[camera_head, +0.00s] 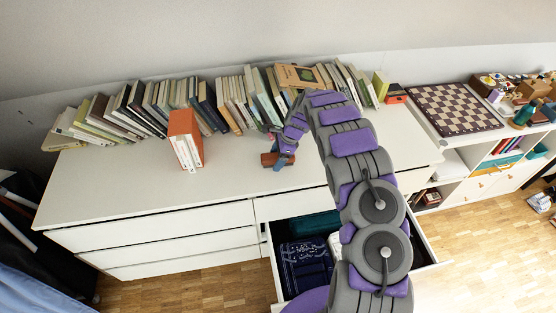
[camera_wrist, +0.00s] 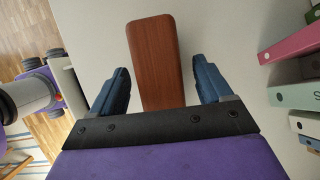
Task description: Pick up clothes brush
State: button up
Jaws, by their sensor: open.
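The clothes brush (camera_wrist: 155,62) is a reddish-brown wooden block with rounded corners, lying on the white dresser top. In the head view the brush (camera_head: 268,159) shows only in part, beside my gripper (camera_head: 283,158). In the wrist view my gripper (camera_wrist: 162,88) is open, with one blue finger on each side of the brush's near end. There are gaps between the fingers and the brush. The near end of the brush is hidden behind the dark gripper base.
A row of books (camera_head: 150,103) leans along the wall behind. An orange-and-white book (camera_head: 185,140) stands alone to the left on the dresser top (camera_head: 100,185). An open drawer (camera_head: 285,288) with folded clothes sticks out below my arm. A chessboard (camera_head: 455,108) lies at the right.

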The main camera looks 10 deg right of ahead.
aim_at(274, 157)
jog(key=shift+a, duration=0.3)
jog(key=shift+d+f+p, duration=0.2)
jog(key=shift+d+p, duration=0.1)
jog(key=shift+d, duration=0.5)
jog(key=shift+a, duration=0.6)
jog(key=shift+d, duration=0.45)
jog(key=c, duration=0.7)
jog(key=shift+a, duration=0.3)
jog(key=c, duration=0.4)
jog(key=shift+d, duration=0.15)
jog(key=r+p, duration=0.1)
jog(key=r, duration=0.3)
jog(key=shift+s+r, duration=0.2)
jog(key=s+a+p, duration=0.1)
jog(key=s+a, duration=0.2)
jog(key=s, duration=0.4)
jog(key=s+a+r+p, duration=0.1)
jog(key=s+a, duration=0.3)
jog(key=s, duration=0.2)
jog(key=shift+s+a, duration=0.3)
jog(key=shift+s, duration=0.05)
